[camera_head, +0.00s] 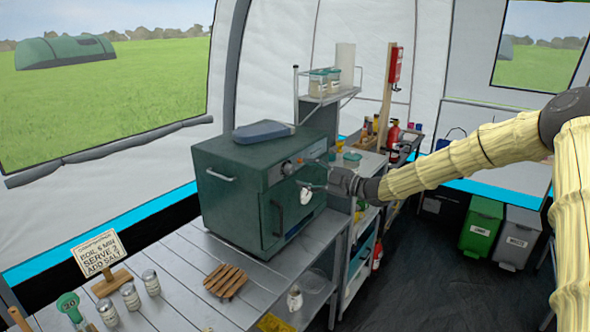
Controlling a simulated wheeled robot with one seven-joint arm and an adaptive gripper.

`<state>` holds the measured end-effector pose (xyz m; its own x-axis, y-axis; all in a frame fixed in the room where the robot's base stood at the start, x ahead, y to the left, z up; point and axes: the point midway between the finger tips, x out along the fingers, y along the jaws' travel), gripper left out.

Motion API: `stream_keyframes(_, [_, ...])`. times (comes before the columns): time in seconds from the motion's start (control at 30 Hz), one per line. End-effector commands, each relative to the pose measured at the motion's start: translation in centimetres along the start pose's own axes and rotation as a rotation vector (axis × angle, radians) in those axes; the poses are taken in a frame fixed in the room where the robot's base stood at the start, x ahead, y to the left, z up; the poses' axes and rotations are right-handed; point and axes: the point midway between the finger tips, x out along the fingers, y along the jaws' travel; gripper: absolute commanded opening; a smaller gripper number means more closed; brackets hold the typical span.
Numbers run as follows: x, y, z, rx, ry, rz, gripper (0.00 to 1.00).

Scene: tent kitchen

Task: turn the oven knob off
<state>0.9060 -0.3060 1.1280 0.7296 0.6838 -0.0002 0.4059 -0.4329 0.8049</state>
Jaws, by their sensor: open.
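A dark green oven (241,186) stands on the slatted metal table, with a blue-grey item lying on its top. Its front faces right and has a control panel along the upper edge and a door with a long handle (278,219) below. My gripper (304,174) is open, in front of the right part of the panel, to the right of the knob. The gripper hides part of the panel and door. I cannot tell whether it touches the oven, or which setting the knob points to.
The metal table (185,262) holds a wooden trivet (226,280), several jars and a sign (101,252) at the front left. A shelf rack with jars (318,83) stands behind the oven. Green (481,228) and grey (517,239) bins stand at right. The dark floor between is clear.

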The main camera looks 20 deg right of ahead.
Motion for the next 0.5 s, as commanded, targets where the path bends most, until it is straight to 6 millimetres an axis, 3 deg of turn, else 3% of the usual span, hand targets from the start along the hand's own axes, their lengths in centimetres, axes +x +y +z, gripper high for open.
stream_keyframes(0.3, [3.8,0.1,-0.1,0.000,0.000,0.000,0.53])
stream_keyframes(0.5, [4.8,0.0,0.0,0.000,-0.001,0.000,0.53])
